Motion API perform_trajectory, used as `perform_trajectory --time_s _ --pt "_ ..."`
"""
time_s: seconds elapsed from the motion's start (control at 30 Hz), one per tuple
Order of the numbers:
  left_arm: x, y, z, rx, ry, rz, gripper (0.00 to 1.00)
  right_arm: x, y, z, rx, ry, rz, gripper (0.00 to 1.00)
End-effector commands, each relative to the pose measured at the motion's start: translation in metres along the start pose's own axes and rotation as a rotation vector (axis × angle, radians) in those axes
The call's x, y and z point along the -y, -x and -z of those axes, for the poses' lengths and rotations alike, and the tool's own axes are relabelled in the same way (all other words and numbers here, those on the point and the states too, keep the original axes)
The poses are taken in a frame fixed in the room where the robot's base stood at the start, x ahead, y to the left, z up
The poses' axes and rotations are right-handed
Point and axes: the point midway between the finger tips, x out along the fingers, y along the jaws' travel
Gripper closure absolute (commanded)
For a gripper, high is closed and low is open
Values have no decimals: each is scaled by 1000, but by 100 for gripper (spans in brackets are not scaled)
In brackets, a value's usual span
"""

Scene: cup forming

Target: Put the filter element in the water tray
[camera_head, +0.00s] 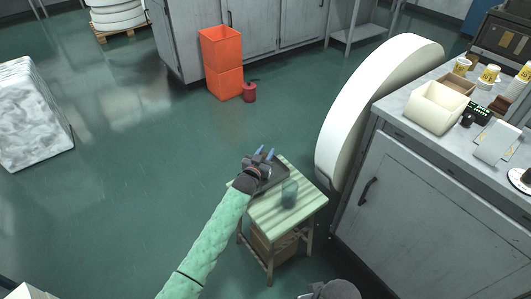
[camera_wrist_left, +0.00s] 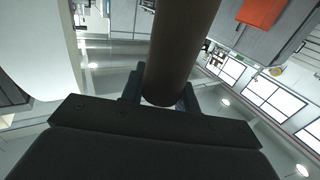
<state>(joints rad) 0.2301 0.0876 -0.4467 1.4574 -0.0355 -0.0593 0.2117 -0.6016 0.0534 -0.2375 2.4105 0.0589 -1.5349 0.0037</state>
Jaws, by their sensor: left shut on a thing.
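Floor left of the stool is clear.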

Motion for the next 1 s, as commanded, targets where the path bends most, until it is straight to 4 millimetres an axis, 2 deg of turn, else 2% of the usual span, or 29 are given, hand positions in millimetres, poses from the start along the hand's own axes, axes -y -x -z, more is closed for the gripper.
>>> perform_trajectory --time_s 0.1,0.13,0.23,0.63,0.77,1.0 --pt "0 0 -3 0 0 0 100 0 -3 -3 0 1 2 19" --pt "0 0 -3 0 0 0 65 1 -3 -3 0 2 2 19" --pt "0 0 -2 0 0 0 47 1 -5 -6 5 4 2 19" --pt "0 4 -1 1 0 0 47 -1 -3 -4 7 6 -2 19" --pt "0 21 -2 1 0 0 47 0 -4 -1 -7 4 3 19" --pt "0 66 -2 1 0 0 47 7 -17 3 -31 6 21 19"
